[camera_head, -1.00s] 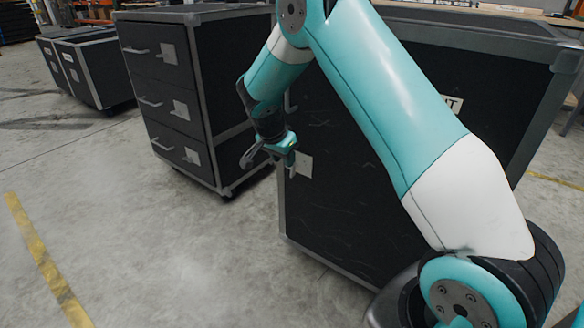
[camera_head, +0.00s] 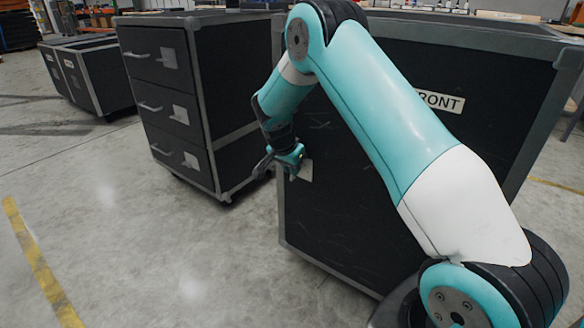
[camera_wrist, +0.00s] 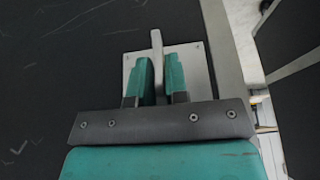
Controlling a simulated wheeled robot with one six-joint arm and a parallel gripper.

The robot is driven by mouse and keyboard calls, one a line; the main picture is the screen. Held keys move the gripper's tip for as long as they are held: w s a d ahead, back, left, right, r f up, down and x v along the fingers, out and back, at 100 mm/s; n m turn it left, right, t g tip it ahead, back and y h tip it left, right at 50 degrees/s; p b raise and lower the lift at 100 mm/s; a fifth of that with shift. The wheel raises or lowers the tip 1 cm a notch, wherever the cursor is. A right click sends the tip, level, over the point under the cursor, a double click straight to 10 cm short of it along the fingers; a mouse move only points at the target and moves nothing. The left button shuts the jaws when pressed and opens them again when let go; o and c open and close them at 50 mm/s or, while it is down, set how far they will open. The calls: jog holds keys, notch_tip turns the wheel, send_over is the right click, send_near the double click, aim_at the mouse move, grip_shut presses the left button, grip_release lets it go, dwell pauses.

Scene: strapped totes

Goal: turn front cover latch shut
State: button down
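The front cover latch is a slim grey lever (camera_wrist: 156,42) on a pale square plate (camera_wrist: 197,62), fixed to the black front cover of the large case. In the wrist view the lever stands roughly upright and runs down between the two teal fingers of my gripper (camera_wrist: 159,78). The fingers straddle it with a narrow space between them; firm contact does not show. In the head view my gripper (camera_head: 281,165) is at the plate (camera_head: 306,171) near the left edge of the cover (camera_head: 345,215). The lever is hidden there by the gripper.
A black drawer case (camera_head: 165,100) with handles and pale plates stands left of the large case, a narrow gap between them. More cases (camera_head: 85,75) stand far left. The concrete floor at front left is clear, with a yellow line (camera_head: 38,260).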

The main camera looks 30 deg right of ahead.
jog(key=shift+s, duration=0.1)
jog(key=m+t+y+b, duration=0.1)
jog(key=t+b, duration=0.4)
jog(key=b, duration=0.3)
jog(key=s+f+m+t+y+b, duration=0.1)
jog(key=m+t+b, duration=0.1)
jog(key=t+b, duration=0.3)
jog(key=f+m+t+y+b, duration=0.1)
jog(key=t+b, duration=0.5)
jog(key=b, duration=0.7)
jog(key=shift+s+d+f, duration=0.1)
jog(key=shift+s+d, duration=0.15)
jog(key=shift+d, duration=0.1)
jog(key=shift+m+t+b, duration=0.3)
jog(key=shift+b, duration=0.15)
jog(key=shift+r, duration=0.2)
jog(key=c, duration=1.2)
grip_release()
jog(key=shift+y, duration=0.3)
jog(key=shift+c, duration=0.2)
